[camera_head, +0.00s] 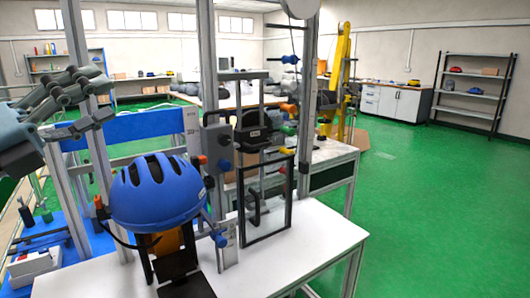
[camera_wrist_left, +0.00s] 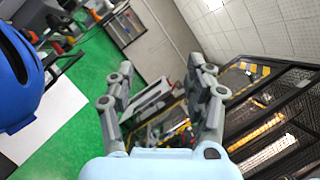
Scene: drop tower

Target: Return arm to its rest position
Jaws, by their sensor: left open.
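My left gripper (camera_head: 92,97) is at the left of the head view, above and to the left of the blue helmet (camera_head: 158,192). The left wrist view shows its two grey fingers spread apart with nothing between them (camera_wrist_left: 162,78). The helmet sits upright on a support at the drop tower (camera_head: 210,100), above the white table (camera_head: 290,265). Part of the helmet also shows at the left edge of the left wrist view (camera_wrist_left: 18,85). The gripper and the helmet are apart. My right gripper is in neither view.
Metal uprights of the tower stand close to my left gripper. A black-framed clear panel (camera_head: 267,202) stands on the white table. The green floor (camera_head: 440,200) at the right is open. A shelf (camera_head: 473,84) and white cabinets (camera_head: 390,103) stand along the far walls.

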